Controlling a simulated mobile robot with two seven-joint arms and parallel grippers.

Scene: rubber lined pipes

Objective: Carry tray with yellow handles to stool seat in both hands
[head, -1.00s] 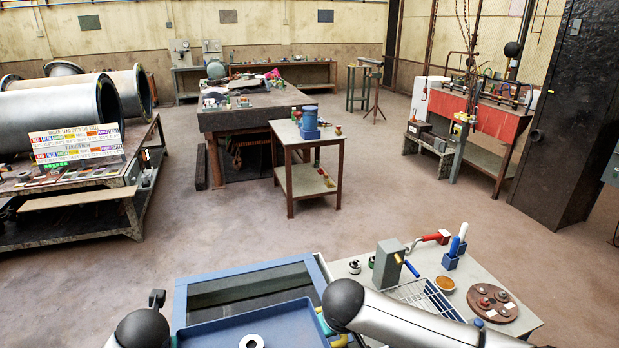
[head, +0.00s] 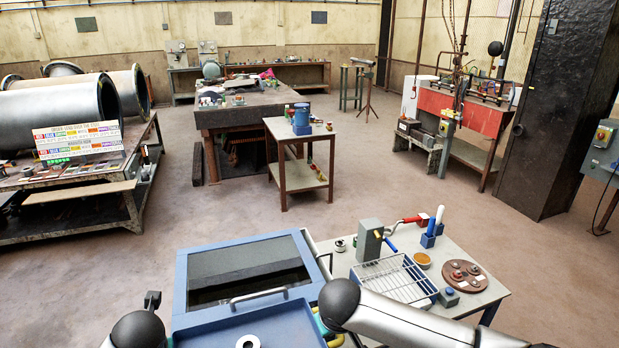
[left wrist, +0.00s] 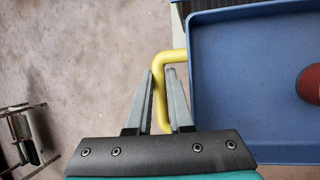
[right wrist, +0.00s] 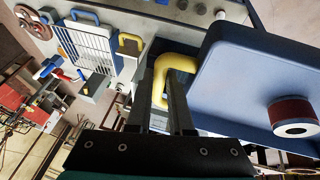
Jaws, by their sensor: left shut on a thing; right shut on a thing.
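The blue tray (head: 225,335) is at the bottom of the head view, between my arms. A red-sided roll with a white top (right wrist: 296,118) stands in it; its ringed top also shows in the head view (head: 249,342). My left gripper (left wrist: 159,82) is shut on the yellow left handle (left wrist: 160,60). My right gripper (right wrist: 165,85) is shut on the yellow right handle (right wrist: 180,63). In the head view my arms and the lower edge hide most of both grippers. A small green stool-like stand (head: 343,87) is far back; I cannot tell if it is the stool.
Directly ahead is a blue-framed unit with a dark panel (head: 245,268) and a bar handle. A grey table (head: 348,262) with a wire basket (head: 392,277) stands to its right. A brown-legged cart (head: 298,165) stands beyond. Open floor (head: 400,190) lies between.

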